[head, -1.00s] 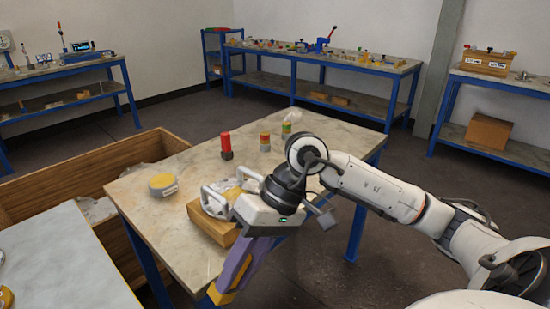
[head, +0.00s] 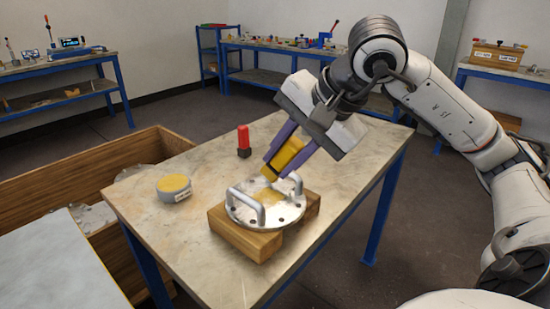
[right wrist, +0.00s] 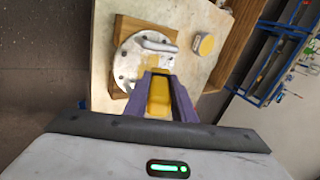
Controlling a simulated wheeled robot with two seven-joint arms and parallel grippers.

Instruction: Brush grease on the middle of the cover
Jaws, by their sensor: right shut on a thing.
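The cover (head: 262,217) is a round metal disc with bolt holes and two bar handles. It lies flat on wooden blocks (head: 250,240), and shows in the right wrist view (right wrist: 128,62). A dull yellow patch (head: 264,194) is on its middle. My right gripper (head: 283,169) has purple fingers shut on a yellow brush (head: 289,156), tilted down over the cover's middle. The brush shows between the fingers in the right wrist view (right wrist: 158,97); I cannot tell whether its tip touches the cover. A round grey tin with a yellow top (head: 174,186) stands left of the cover.
A red and black object (head: 244,141) stands on the table (head: 150,225) behind the cover. Benches (head: 275,53) line the walls. The table's front left is clear.

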